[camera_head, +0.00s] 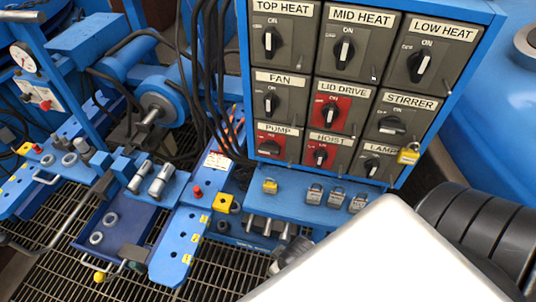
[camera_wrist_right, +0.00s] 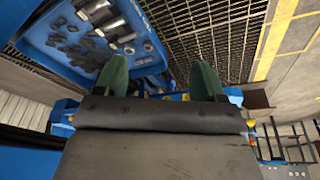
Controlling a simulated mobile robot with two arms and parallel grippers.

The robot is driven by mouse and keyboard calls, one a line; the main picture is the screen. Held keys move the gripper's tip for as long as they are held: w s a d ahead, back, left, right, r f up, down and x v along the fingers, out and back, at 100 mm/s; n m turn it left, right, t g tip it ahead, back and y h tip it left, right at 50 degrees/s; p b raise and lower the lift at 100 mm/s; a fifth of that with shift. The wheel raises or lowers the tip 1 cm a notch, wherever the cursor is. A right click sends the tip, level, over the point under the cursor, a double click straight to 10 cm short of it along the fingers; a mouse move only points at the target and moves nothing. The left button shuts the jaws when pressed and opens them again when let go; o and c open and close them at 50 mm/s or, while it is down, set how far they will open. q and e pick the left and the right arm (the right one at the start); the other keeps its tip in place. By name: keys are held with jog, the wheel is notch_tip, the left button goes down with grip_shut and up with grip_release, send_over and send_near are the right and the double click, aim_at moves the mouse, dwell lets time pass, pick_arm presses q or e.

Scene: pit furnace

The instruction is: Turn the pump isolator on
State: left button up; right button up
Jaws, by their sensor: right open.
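The pump isolator (camera_head: 270,147) is a black rotary handle on a red plate, at the lower left of the blue-framed switch panel in the head view, under the PUMP label (camera_head: 278,129). Its handle looks turned roughly sideways, but it is small and its exact setting is hard to read. My right gripper (camera_wrist_right: 160,80) shows in the right wrist view as two green fingers, open and apart with nothing between them. The isolator does not show clearly in that view. My left gripper is not in view.
The neighbouring isolators are FAN (camera_head: 270,103) above and HOIST (camera_head: 320,155) to the right. A yellow padlock (camera_head: 409,154) hangs at LAMP. Another yellow padlock (camera_head: 270,186) and several grey padlocks (camera_head: 336,197) are on the ledge below. Black cables (camera_head: 212,80) run left of the panel.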

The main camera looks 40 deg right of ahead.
jog(key=w+d+r+n+t+h, duration=0.1)
jog(key=r+n+h, duration=0.1)
jog(key=r+n, duration=0.1)
jog(key=w+d+r+n+t+h, duration=0.1)
jog(key=w+r+n+h, duration=0.1)
jog(key=r, duration=0.4)
jog(key=w+d+r+n+h, duration=0.1)
jog(key=w+r+n+h, duration=0.1)
jog(key=r+n, duration=0.2)
jog(key=shift+w+r+n+t+b, duration=0.15)
jog(key=shift+r+n+t+b, duration=0.15)
jog(key=shift+n+t, duration=0.15)
jog(key=n+t+h, duration=0.6)
jog(key=n+h, duration=0.2)
jog(key=n, duration=0.6)
send_near(270, 149)
jog(key=x, duration=0.3)
jog(key=f+x, duration=0.1)
jog(key=x, duration=0.5)
jog(key=shift+w+d+f, duration=0.1)
jog(key=shift+w+f, duration=0.05)
jog(key=shift+w, duration=0.1)
jog(key=c, duration=0.6)
